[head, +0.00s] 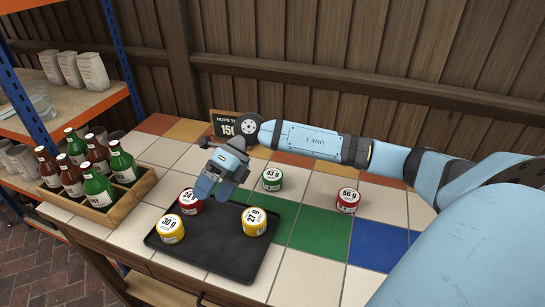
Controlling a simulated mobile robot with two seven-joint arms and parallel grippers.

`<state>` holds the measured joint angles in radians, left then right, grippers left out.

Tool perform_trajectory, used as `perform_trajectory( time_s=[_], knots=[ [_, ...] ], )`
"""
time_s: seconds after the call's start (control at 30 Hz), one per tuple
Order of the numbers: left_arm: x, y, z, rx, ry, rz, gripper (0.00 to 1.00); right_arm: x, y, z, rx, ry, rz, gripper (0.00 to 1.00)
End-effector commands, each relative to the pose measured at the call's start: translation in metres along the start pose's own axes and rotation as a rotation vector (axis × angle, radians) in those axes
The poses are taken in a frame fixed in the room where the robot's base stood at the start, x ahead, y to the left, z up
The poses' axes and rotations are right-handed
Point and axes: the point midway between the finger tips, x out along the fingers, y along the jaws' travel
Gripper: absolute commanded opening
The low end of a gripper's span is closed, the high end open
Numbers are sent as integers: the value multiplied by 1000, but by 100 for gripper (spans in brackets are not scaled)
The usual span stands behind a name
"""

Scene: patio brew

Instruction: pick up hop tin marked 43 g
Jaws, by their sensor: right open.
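The hop tin marked 43 g (272,180) is green with a white lid. It stands upright on the tiled table, just behind the black tray's far edge. My right gripper (213,192) is open, pointing down over the far left part of the black tray (205,250). It is to the left of the 43 g tin and apart from it. A red tin (189,203) beside the fingers is partly hidden by them. I cannot tell whether they touch it. My left gripper is not in view.
Yellow tins marked 30 g (170,229) and 27 g (255,222) stand on the tray. A red 56 g tin (348,200) stands on the tiles to the right. A chalkboard sign (224,124) stands behind the gripper. A wooden crate (128,205) of bottles is left.

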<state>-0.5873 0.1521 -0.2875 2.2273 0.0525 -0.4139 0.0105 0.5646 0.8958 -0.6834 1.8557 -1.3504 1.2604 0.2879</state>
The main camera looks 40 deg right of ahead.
Motion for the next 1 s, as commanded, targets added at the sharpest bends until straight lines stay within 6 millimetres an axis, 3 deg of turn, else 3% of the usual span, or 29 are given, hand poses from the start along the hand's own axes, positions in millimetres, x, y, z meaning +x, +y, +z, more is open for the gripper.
perform_trajectory(
  time_s=[0.03,0.2,0.3,0.43,0.57,0.8,1.0],
  knots=[
    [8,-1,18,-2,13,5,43,-17,-35,1,-22,25,-149,96],
    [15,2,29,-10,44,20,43,-97,-96,-3,11,95,-567,96],
    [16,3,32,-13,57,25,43,-137,-115,-8,55,111,-730,96],
    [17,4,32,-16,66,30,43,-167,-125,-13,99,117,-844,96],
    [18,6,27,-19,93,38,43,-167,-137,-18,115,124,-875,96],
    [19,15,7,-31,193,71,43,-136,-172,-25,114,123,-873,96],
    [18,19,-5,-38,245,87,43,-122,-188,-28,112,121,-871,96]
  ],
)
